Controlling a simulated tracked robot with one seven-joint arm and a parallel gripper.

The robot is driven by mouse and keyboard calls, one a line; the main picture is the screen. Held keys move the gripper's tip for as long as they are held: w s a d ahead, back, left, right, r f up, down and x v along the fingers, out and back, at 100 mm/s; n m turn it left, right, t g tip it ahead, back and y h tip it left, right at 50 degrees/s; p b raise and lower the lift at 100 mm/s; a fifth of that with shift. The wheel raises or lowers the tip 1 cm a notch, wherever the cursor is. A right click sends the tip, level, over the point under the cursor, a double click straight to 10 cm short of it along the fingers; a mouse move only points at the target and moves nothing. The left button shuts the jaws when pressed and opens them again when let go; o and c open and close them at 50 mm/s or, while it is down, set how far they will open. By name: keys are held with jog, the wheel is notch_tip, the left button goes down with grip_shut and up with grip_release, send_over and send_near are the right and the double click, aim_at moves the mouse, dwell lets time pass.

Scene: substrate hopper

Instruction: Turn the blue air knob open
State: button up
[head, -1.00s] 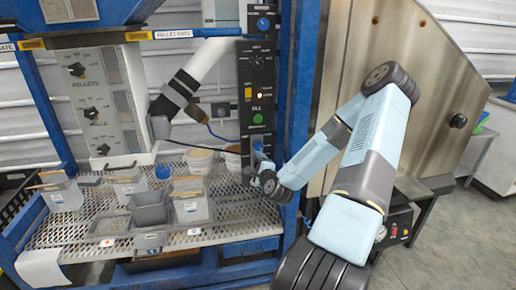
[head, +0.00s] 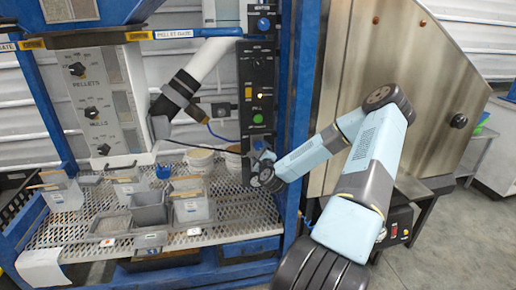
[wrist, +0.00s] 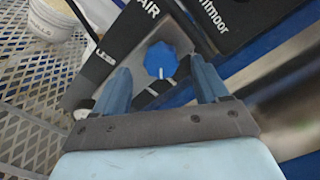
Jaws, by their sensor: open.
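The blue air knob (wrist: 161,60) is a faceted dial with a white pointer mark, on a dark panel lettered "AIR" in the wrist view. Its pointer is toward the lower edge of that picture. My gripper (wrist: 159,78) is open, with one blue finger on each side below the knob. Clear gaps show between the fingers and the knob in the picture; whether they reach its depth I cannot tell. In the head view my gripper (head: 260,161) is at the bottom of the dark control panel (head: 258,75) and hides much of the knob.
A blue frame post (head: 296,110) stands right beside the panel. A perforated shelf (head: 245,215) with tubs and scoops extends to the left. A white bucket (wrist: 40,32) shows at the wrist view's upper left. A steel hopper (head: 400,60) stands behind my arm.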

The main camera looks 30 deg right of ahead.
aim_at(258, 147)
jog(key=shift+x, duration=2.2)
jog(key=shift+c, duration=0.4)
jog(key=c, duration=1)
